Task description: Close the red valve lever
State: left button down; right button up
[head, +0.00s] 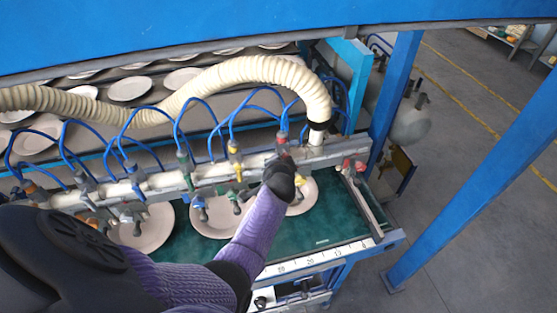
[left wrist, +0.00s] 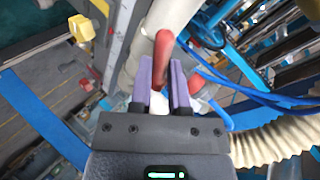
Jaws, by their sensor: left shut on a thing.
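A red valve lever (left wrist: 163,52) stands between the two purple fingers of my left gripper (left wrist: 161,78) in the left wrist view. The fingers are shut on it, and its rounded upper end sticks out beyond them. In the head view, a red valve part (head: 282,137) shows on the pale pipe just past the dark end of my left arm. The fingers themselves are hard to make out there. My right gripper is in neither view.
Blue hoses and a ribbed cream hose (head: 258,69) curve above the pipe rail. Yellow (head: 234,147) and green (head: 186,160) valves sit along it. White plates (head: 143,232) lie on the green bed (head: 322,226) below. A blue post (head: 474,150) stands at right.

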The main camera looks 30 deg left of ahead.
pick_arm(q)
jog(key=shift+w+d+r+m+g+y, duration=0.1)
jog(key=shift+r+m+g+y, duration=0.15)
jog(key=shift+m+g+y, duration=0.25)
jog(key=shift+r+m+g+y, duration=0.2)
jog(key=shift+m+g+y, duration=0.1)
jog(key=shift+m+g, duration=0.35)
jog(key=c, duration=0.9)
grip_release()
jog(key=shift+r+p, duration=0.1)
jog(key=shift+p, duration=0.2)
jog(key=p+v, duration=0.8)
jog(key=v, duration=0.1)
jog(key=shift+d+r, duration=0.15)
jog(key=shift+d, duration=0.2)
